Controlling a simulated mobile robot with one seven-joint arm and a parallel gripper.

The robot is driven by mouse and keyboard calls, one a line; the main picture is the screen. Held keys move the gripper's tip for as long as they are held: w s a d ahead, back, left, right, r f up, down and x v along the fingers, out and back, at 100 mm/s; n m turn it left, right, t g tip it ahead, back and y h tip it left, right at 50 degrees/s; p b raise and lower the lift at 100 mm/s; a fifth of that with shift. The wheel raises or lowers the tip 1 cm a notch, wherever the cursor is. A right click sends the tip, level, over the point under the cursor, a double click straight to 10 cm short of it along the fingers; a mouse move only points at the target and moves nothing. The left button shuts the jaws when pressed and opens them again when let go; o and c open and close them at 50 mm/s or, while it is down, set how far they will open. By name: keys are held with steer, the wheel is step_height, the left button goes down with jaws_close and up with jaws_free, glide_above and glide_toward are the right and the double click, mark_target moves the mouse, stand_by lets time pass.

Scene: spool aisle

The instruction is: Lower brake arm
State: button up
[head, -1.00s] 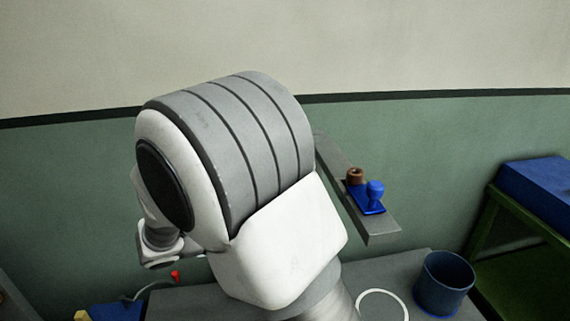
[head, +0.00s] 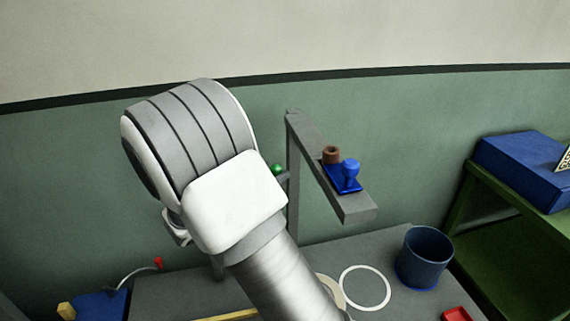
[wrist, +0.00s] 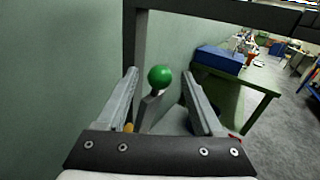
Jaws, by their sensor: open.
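A green ball knob (wrist: 160,77) sits on top of a short grey bar (wrist: 149,108), apparently the brake arm. In the wrist view it appears between the two fingers of my gripper (wrist: 159,74), which are spread apart with nothing held. Whether the knob is level with the fingertips or beyond them I cannot tell. In the head view the green knob (head: 277,169) shows just right of my arm, by a grey upright post (head: 293,190). My arm hides the gripper and most of the bar there.
A grey overhead beam (head: 358,207) carries a blue knobbed piece (head: 350,171) and a brown spool (head: 332,154). A dark blue bin (head: 425,258) and a white ring (head: 365,288) are on the grey table (head: 397,236). A blue box (head: 518,170) rests on a green stand at right.

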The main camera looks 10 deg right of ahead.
steer(key=shift+x, duration=2.7)
jaws_close()
